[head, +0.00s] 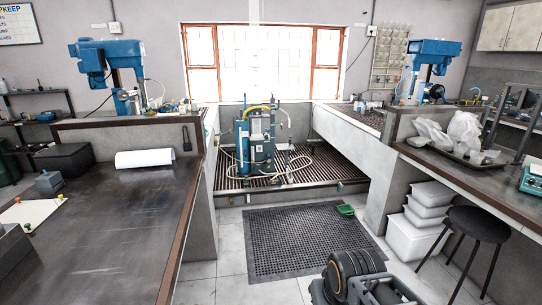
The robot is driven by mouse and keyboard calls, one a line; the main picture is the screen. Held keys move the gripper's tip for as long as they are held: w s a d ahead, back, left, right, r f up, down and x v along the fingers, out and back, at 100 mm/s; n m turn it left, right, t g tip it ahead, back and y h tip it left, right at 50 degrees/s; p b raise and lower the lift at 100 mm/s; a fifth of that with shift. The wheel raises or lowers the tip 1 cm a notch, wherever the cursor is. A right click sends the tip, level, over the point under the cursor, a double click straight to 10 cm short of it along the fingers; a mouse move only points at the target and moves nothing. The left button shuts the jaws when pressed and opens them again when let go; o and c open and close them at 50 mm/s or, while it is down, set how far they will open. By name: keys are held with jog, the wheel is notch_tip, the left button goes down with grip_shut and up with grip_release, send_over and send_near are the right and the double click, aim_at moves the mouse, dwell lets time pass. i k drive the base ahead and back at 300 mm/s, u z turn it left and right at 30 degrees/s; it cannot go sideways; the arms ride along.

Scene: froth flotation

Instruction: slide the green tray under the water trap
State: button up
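A small green tray (346,210) lies on the floor at the far right corner of the black mat, in front of the grated platform. I cannot single out the water trap with certainty. A blue upright machine (255,145) with a yellow hose and pale hoses stands on the grating behind the mat, left of the tray. Part of my arm shows at the bottom edge, right of centre, well short of the tray. My gripper's fingers do not show.
The black perforated mat (300,242) covers the floor ahead. The raised grated platform (308,170) has a front edge. A dark bench (95,235) stands on the left. White tubs (418,232) and a black stool (476,224) stand on the right. The mat is clear.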

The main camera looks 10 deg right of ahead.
aim_at(346, 209)
jog(key=i, duration=2.9)
jog(key=z, duration=1.2)
jog(key=i, duration=2.8)
jog(key=z, duration=0.1)
